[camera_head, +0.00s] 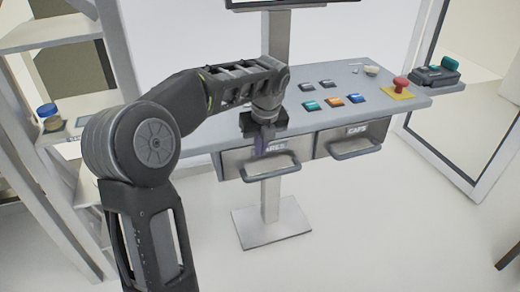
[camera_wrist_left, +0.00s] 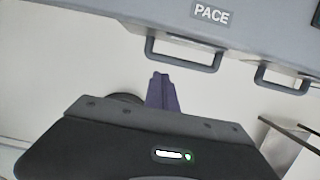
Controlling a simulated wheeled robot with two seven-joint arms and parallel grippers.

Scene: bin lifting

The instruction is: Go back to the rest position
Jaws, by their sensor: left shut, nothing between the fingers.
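My left arm reaches in from the left in the head view. In the left wrist view the purple fingers (camera_wrist_left: 162,92) are together and empty, below and apart from a drawer handle (camera_wrist_left: 184,58). Part of the left drawer's label is hidden behind my gripper. My right gripper is not in either view.
The workbench top (camera_head: 335,75) carries several coloured buttons, a small bowl (camera_head: 371,70) and a red stop button (camera_head: 401,83). The CAPS drawer (camera_head: 340,133) is on the right. A shelf (camera_head: 50,34) with a blue-lidded jar (camera_head: 50,116) stands left. Floor in front is clear.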

